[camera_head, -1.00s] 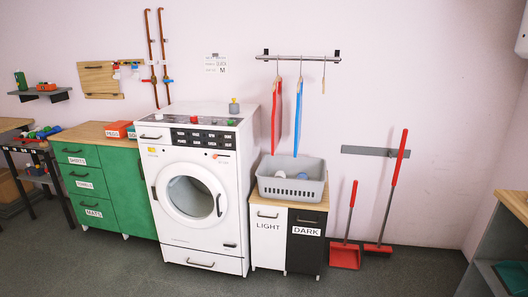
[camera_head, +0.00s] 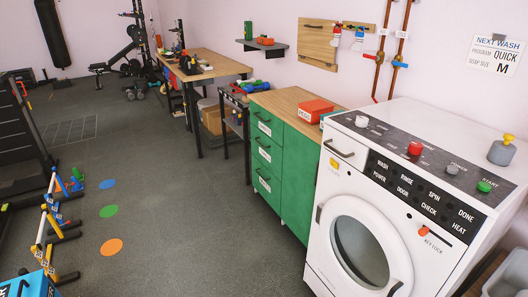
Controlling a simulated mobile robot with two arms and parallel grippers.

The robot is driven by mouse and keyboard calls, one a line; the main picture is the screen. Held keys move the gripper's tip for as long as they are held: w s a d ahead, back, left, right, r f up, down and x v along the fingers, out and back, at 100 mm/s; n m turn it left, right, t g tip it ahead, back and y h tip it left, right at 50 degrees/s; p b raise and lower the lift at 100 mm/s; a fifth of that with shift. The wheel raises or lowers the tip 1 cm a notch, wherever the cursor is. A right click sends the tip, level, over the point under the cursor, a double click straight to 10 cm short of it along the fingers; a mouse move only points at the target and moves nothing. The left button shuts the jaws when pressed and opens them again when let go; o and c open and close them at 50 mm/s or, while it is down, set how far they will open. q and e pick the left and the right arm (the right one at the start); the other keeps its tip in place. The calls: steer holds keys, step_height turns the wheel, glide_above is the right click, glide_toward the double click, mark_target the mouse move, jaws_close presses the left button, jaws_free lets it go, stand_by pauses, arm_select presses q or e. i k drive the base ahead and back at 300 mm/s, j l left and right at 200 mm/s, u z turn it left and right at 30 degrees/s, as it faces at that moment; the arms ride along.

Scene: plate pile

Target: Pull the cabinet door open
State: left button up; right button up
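The green cabinet (camera_head: 297,128) stands left of the washing machine, under a wooden top. Its left part has a stack of drawers (camera_head: 264,155) with dark handles and white labels, all shut. Its plain green door (camera_head: 298,185) on the right looks shut. A dark upright handle (camera_head: 319,214) shows where the door meets the washing machine's front edge; I cannot tell clearly which one it is fixed to. Neither of my grippers is in view.
The white washing machine (camera_head: 342,185) fills the right side, its round door shut. A red box (camera_head: 315,110) sits on the cabinet top. A workbench (camera_head: 205,64) stands farther back. Open floor (camera_head: 190,220) lies before the cabinet; hurdles (camera_head: 55,225) stand at the left.

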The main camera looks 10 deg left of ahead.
mark_target(301, 154)
steer(key=i+j+u, duration=0.25)
steer(key=u, duration=0.15)
steer(key=i+j+u, duration=0.1)
steer(key=i+u, duration=0.5)
steer(key=u, duration=0.2)
steer(key=i+u, duration=0.45)
steer(key=i+l+u, duration=0.15)
steer(key=u, duration=0.25)
steer(key=i+z, duration=0.15)
steer(key=z, duration=0.25)
steer(key=i+j+z, duration=0.1)
steer(key=z, duration=0.3)
steer(key=i+j+z, duration=0.15)
steer(key=z, duration=0.25)
steer(key=i+j+z, duration=0.1)
steer(key=z, duration=0.35)
